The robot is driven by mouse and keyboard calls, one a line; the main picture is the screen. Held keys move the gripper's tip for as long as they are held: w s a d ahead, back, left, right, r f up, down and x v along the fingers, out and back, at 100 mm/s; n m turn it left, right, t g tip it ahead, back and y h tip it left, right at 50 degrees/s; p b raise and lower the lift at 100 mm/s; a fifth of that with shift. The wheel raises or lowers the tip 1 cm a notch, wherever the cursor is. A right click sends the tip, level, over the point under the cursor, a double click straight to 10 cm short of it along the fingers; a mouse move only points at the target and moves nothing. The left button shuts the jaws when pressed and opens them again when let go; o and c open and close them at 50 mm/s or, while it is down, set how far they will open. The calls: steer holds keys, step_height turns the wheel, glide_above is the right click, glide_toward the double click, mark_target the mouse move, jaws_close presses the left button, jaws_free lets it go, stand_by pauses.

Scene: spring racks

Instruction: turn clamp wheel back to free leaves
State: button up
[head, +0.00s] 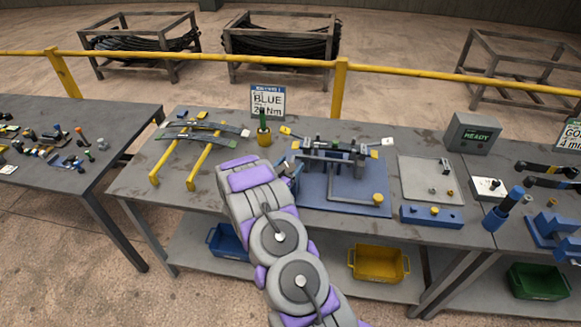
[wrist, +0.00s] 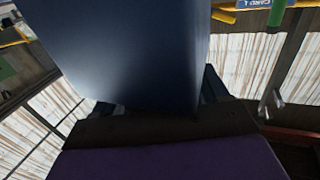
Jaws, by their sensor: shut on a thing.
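The clamp fixture (head: 362,199) is a blue plate on the middle table, with uprights and a dark bar. Thin leaves (head: 330,147) lie across it, with yellow and white tags at their ends. My gripper (wrist: 160,106) is at the left side of the fixture, mostly hidden behind my wrist in the head view. In the wrist view it is shut on a large dark blue piece (wrist: 135,45) that fills the upper middle. I cannot tell whether this piece is the clamp wheel; no wheel rim shows clearly.
A yellow rack (head: 198,168) with loose leaves stands left of my arm. A grey plate (head: 425,172), a blue block (head: 432,216) and a READY box (head: 474,133) are to the right.

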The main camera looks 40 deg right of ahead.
steer(key=n+t+y, duration=0.2)
steer(key=t, duration=0.1)
steer(key=n+t+y, duration=0.2)
steer(key=n+t, duration=0.1)
steer(key=shift+w+t+b, duration=0.2)
steer(key=shift+t+b, duration=0.15)
steer(key=shift+t, duration=0.05)
steer(key=shift+w+a+n+t+y, duration=0.1)
steer(key=shift+a+n+t+y, duration=0.05)
steer(key=shift+n+t+y, duration=0.55)
steer(key=shift+w+a+n+t+y, duration=0.1)
steer(key=shift+n+t+y, duration=0.3)
steer(key=shift+y, duration=0.5)
steer(key=shift+n+y, duration=0.3)
steer(key=o, duration=1)
steer(key=shift+c, duration=0.2)
